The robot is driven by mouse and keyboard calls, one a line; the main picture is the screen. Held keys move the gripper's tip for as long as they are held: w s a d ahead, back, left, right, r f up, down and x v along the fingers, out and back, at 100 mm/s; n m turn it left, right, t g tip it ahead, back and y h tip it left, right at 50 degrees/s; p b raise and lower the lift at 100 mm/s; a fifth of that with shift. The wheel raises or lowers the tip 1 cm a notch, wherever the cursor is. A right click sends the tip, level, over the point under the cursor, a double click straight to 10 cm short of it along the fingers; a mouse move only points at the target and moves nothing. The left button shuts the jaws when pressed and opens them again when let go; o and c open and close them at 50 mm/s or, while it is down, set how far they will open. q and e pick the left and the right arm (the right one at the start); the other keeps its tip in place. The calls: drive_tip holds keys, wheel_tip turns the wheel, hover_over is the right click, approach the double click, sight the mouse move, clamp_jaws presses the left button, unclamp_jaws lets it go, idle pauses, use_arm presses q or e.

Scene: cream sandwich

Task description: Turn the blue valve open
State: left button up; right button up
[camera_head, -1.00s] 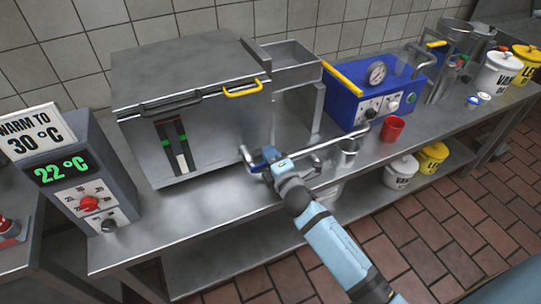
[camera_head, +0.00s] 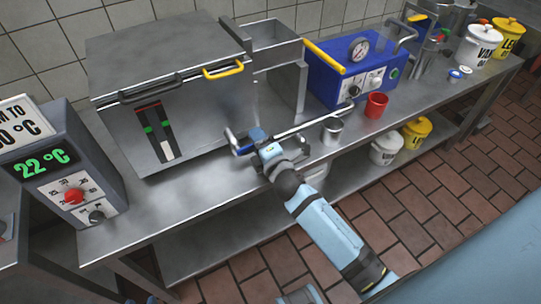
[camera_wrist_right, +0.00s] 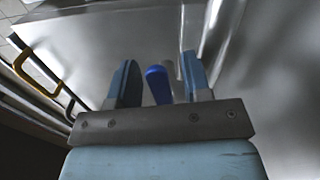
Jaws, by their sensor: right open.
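The blue valve handle (camera_head: 257,134) sits at the left end of a thin metal pipe (camera_head: 310,124), in front of the steel tank (camera_head: 210,118). In the right wrist view the blue handle (camera_wrist_right: 158,84) stands between the two fingers of my right gripper (camera_wrist_right: 158,82). The fingers are spread, with a gap to the left of the handle; the right finger is close to it, and I cannot tell if they touch. In the head view my right gripper (camera_head: 250,143) is at the handle, partly hiding it. My left gripper does not show.
A steel cup (camera_head: 332,132) and a red cup (camera_head: 376,105) stand right of the gripper. A blue machine with a gauge (camera_head: 330,78) is behind them. A control box reading 22 °C (camera_head: 68,170) stands at left. The bench top (camera_head: 185,197) before the tank is clear.

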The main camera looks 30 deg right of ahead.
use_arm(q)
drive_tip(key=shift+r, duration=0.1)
use_arm(e)
drive_tip(key=s, duration=1.2)
drive_tip(key=shift+s+d, duration=0.25)
drive_tip(key=s+a+f+m+g+y, duration=0.35)
drive_tip(key=s+f+m+g, duration=0.55)
drive_tip(key=m, duration=0.7)
use_arm(q)
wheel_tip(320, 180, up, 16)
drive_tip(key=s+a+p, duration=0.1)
drive_tip(key=p, duration=2)
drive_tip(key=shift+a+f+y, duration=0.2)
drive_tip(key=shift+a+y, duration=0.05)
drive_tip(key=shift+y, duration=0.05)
use_arm(e)
drive_tip(key=s+r+t, duration=0.2)
drive_tip(key=s+r, duration=0.1)
drive_tip(key=r, duration=1.1)
drive_tip(key=shift+s+d+r+m+h, duration=0.2)
drive_tip(key=shift+s+r+m+h, duration=0.1)
drive_tip(key=shift+s+h, duration=0.15)
